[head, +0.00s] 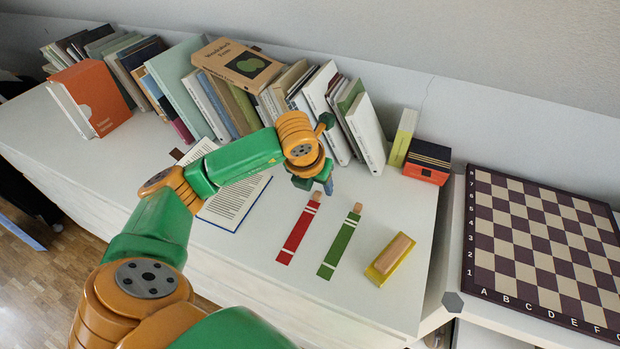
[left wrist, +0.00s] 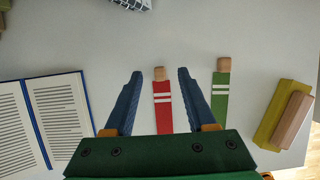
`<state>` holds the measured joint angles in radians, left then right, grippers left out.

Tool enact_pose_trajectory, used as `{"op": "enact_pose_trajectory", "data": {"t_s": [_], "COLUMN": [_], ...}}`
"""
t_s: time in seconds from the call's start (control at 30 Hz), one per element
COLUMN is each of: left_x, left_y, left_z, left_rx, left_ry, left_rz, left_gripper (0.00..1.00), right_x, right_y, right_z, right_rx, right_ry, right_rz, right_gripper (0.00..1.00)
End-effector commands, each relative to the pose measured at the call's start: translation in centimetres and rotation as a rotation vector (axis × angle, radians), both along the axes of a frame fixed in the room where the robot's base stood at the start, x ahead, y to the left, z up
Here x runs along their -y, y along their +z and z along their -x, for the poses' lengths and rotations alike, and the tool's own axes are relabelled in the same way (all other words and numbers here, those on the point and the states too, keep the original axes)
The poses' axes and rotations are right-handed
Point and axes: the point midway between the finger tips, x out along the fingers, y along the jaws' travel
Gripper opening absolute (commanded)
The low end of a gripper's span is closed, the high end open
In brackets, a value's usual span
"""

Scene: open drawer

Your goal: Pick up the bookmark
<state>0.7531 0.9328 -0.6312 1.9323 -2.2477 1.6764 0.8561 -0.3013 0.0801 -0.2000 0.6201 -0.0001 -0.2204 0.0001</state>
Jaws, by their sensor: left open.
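A red bookmark (head: 297,232) with white stripes and a wooden end lies flat on the white surface. It also shows in the left wrist view (left wrist: 163,115), between the fingers in the picture. A similar green bookmark (head: 340,245) lies to its right, and in the left wrist view (left wrist: 220,100) it is outside the right finger. My left gripper (head: 316,186) is open and empty, above the surface near the red bookmark's wooden end. In the left wrist view its blue fingertips (left wrist: 160,75) flank that end. My right gripper is not in view.
An open book (head: 238,210) lies partly under my left arm. A yellow block with a wooden top (head: 378,272) lies right of the bookmarks. A row of books (head: 368,135) stands behind. A chessboard (head: 545,250) lies at the right. The surface around the bookmarks is clear.

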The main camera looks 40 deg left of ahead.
Motion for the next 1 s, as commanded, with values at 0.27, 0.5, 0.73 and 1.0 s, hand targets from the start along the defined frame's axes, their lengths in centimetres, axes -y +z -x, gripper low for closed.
{"op": "enact_pose_trajectory", "data": {"t_s": [0.27,0.5,0.73,1.0], "left_x": [-0.3,-0.2,-0.2,-0.2], "left_y": [-2.6,-2.6,-2.6,-2.2], "left_z": [-0.9,-0.8,-0.8,-0.9], "left_rx": [0.001,0.001,0.001,0.001], "left_ry": [-0.001,-0.001,-0.001,0.000], "left_rz": [-0.001,-0.001,-0.001,0.000], "left_gripper": [0.56,0.21,0.00,0.00], "right_x": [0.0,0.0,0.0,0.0], "right_y": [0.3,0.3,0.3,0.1], "right_z": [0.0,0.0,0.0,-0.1], "right_rx": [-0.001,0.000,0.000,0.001], "right_ry": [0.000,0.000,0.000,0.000], "right_rz": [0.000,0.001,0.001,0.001], "right_gripper": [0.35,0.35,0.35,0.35]}}
